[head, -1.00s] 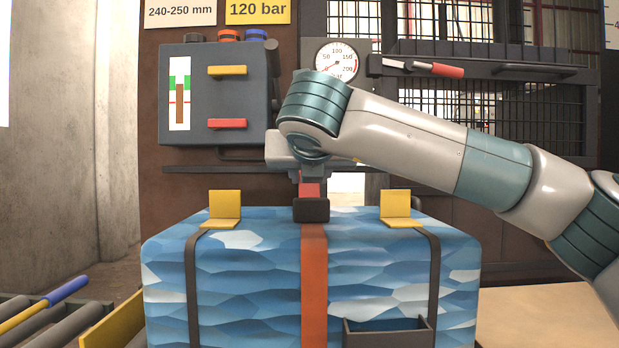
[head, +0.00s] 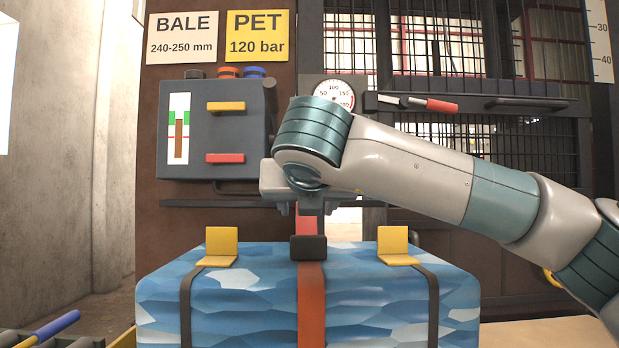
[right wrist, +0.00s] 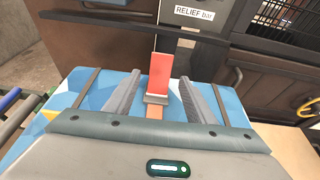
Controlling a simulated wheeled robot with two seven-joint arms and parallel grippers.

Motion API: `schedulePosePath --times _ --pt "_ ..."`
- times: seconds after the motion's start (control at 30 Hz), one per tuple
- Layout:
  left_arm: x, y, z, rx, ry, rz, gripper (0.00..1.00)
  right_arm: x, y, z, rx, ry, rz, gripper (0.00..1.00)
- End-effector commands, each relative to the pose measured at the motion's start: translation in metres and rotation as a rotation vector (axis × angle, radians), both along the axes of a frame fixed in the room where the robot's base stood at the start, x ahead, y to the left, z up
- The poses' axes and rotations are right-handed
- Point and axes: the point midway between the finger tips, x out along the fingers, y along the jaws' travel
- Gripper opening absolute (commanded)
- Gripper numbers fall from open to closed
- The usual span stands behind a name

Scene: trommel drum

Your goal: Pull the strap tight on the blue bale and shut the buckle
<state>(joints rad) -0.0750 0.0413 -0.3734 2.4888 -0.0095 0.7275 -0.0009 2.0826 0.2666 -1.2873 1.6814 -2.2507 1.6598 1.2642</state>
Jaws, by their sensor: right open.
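The blue bale (head: 240,285) stands in the lower middle of the head view. An orange-red strap (head: 311,310) runs down its front middle. A dark buckle (head: 308,248) sits on this strap at the top edge, and a red strap end (head: 306,219) stands upright above it. My right gripper (head: 309,208) points down over the buckle. In the right wrist view its open fingers (right wrist: 159,76) lie on either side of the red strap end (right wrist: 160,72), with gaps visible; the buckle (right wrist: 156,99) lies at its base. My left gripper is out of view.
Two dark straps with yellow clips (head: 221,247) (head: 397,247) flank the middle strap. Behind stand a grey control box (head: 230,133) with yellow and red handles and a pressure gauge (head: 333,94). Rollers with a blue-tipped rod (head: 55,324) lie at the lower left.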

Motion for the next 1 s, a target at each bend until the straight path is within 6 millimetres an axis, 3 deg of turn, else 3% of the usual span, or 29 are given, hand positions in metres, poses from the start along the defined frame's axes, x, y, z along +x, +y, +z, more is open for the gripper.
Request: schedulePosePath --times 0.6,0.8,1.0 --pt "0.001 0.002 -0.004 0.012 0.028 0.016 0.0 -0.113 -0.002 0.039 -0.003 0.0 0.002 0.5" --pt "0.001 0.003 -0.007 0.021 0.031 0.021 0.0 -0.131 -0.003 0.045 -0.002 0.002 0.002 0.5" --pt "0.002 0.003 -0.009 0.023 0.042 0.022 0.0 -0.135 -0.003 0.046 -0.002 0.002 0.001 0.5"
